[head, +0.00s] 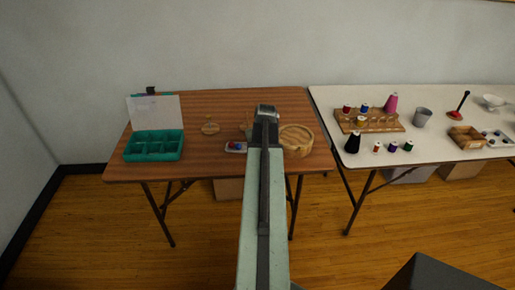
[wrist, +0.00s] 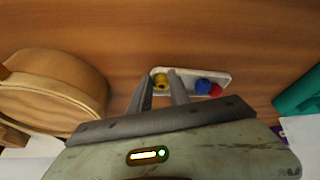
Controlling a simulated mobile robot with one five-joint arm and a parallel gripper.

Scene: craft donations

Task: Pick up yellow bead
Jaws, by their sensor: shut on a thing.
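The yellow bead (wrist: 160,81) sits between the fingertips of my gripper (wrist: 161,82) in the wrist view, at the end of a small white tray (wrist: 190,73). My gripper is shut on the yellow bead. I cannot tell whether the bead is lifted off the tray. A blue bead (wrist: 202,86) and a red bead (wrist: 215,91) are at the tray's other end, just right of the fingers. In the head view the tray (head: 231,150) shows on the brown table, and my arm hides the yellow bead.
A round wooden box (head: 297,140) stands right of my arm, and a teal compartment box (head: 154,147) with its lid up stands at the table's left. A white table (head: 440,147) at right holds a thread rack (head: 370,127), spools and a grey cup (head: 421,117).

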